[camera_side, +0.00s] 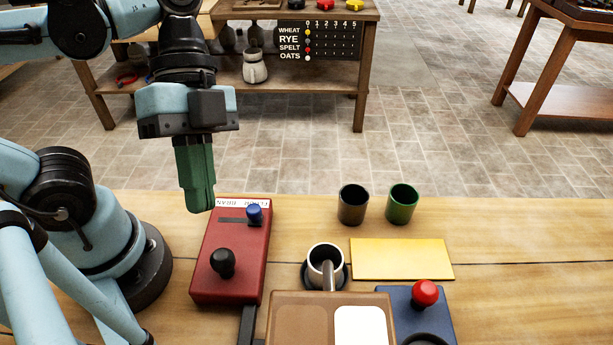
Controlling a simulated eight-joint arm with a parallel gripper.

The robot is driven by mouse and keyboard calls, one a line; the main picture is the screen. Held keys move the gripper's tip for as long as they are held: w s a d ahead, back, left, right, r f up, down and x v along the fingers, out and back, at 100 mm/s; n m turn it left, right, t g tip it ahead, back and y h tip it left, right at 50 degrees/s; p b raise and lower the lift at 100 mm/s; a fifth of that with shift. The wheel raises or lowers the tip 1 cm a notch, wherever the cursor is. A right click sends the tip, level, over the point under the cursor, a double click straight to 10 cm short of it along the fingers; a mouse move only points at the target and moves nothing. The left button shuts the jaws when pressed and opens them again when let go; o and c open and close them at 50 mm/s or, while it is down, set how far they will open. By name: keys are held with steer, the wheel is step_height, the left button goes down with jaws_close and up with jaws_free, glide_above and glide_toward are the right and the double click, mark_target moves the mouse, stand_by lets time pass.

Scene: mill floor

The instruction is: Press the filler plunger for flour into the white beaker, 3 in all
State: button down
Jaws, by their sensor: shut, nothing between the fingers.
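My gripper (201,207) has green fingers, closed together and empty, pointing down above the back left corner of a red control box (230,275). The box carries a black round knob (222,262) near its front and a blue knob (254,213) at the right end of a slot. Lettering along its back edge appears upside down and is hard to read. The white beaker (312,253) stands on a dark round base, with a grey spout (328,275) over it. Its contents cannot be made out. My fingers are apart from both knobs.
A two-panel brown and white unit (298,322) stands in front of the beaker. A red knob (425,292) tops a blue box (447,325) at right. A black cup (352,207), a green cup (402,206) and a yellow mat (400,260) lie behind. The right tabletop is clear.

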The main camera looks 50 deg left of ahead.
glide_toward(222, 251)
steer(key=shift+s+d+f, duration=0.55)
steer(key=shift+d, duration=0.25)
steer(key=shift+s+d+f, duration=0.55)
steer(key=shift+s+d, duration=0.05)
steer(key=shift+d, duration=0.25)
steer(key=shift+s+d+f, duration=0.55)
steer(key=shift+d, duration=0.25)
steer(key=shift+f, duration=0.2)
steer(key=shift+f, duration=0.25)
steer(key=shift+f, duration=0.85)
stand_by(1.3)
steer(key=shift+r, duration=1.3)
steer(key=shift+r, duration=0.1)
steer(key=shift+r, duration=2.4)
